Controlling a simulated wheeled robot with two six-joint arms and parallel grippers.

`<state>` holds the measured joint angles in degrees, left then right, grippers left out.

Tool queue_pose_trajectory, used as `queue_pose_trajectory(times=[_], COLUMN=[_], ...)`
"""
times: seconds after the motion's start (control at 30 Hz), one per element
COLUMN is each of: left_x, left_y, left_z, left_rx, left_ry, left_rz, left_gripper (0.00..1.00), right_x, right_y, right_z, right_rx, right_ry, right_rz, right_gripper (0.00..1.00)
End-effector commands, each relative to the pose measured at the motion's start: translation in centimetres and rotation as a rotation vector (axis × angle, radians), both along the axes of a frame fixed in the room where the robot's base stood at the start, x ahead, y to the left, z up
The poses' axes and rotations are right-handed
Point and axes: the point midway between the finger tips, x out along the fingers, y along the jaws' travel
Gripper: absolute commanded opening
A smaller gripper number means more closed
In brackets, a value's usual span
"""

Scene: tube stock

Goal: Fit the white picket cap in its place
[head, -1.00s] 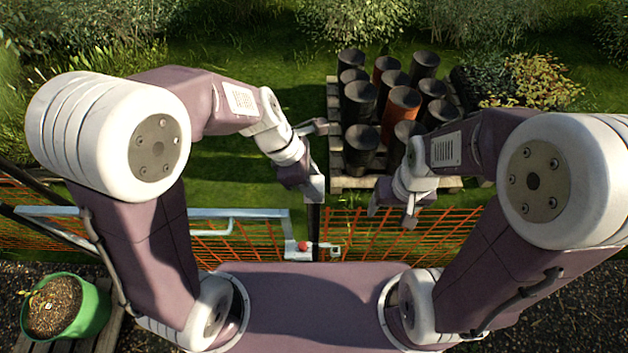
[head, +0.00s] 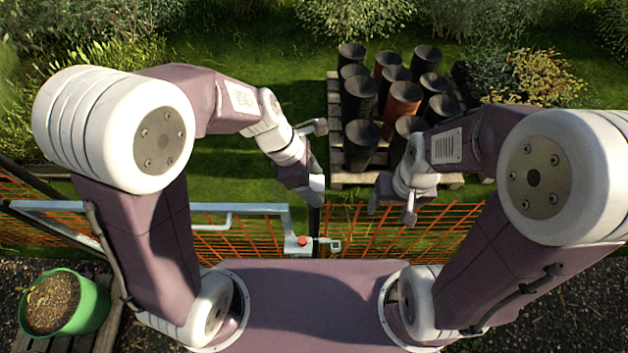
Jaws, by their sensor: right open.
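My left gripper (head: 317,188) hangs beside the top of a dark upright post (head: 315,218) at the gate's end. A bright whitish piece shows at its tip, but I cannot tell whether this is the white picket cap or a finger. Whether the jaws hold anything is unclear. My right gripper (head: 391,211) is open and empty, pointing down over the orange mesh fence, right of the post. No white picket cap can be made out clearly elsewhere.
A grey metal gate rail (head: 240,208) and a latch with a red knob (head: 303,240) lie below the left gripper. Orange mesh (head: 430,228) runs across. Dark tubes (head: 361,143) and an orange-brown tube (head: 401,104) stand on a pallet (head: 335,120). A green pot (head: 88,308) stands lower left.

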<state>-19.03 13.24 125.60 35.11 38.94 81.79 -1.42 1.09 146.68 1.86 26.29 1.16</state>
Motion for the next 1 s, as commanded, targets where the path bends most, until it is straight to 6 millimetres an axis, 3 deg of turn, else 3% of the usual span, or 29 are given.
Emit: queue_pose_trajectory(times=[0.2,0.6,1.0], left_x=[0.1,0.1,0.0], left_y=[0.2,3.2,3.5], left_z=[0.6,7.7,8.4], left_rx=[-0.001,-0.001,0.0], left_ry=[-0.004,-0.004,0.0], left_rz=[-0.001,0.002,0.0], left_gripper=[0.68,0.68,0.68], right_x=[0.0,0.0,0.0], right_y=[0.0,0.0,0.0], right_z=[0.0,-0.5,-0.5], right_rx=[0.0,0.0,0.0], right_ry=[0.0,0.0,0.0], right_rz=[0.0,0.0,0.0], right_gripper=[0.68,0.68,0.68])
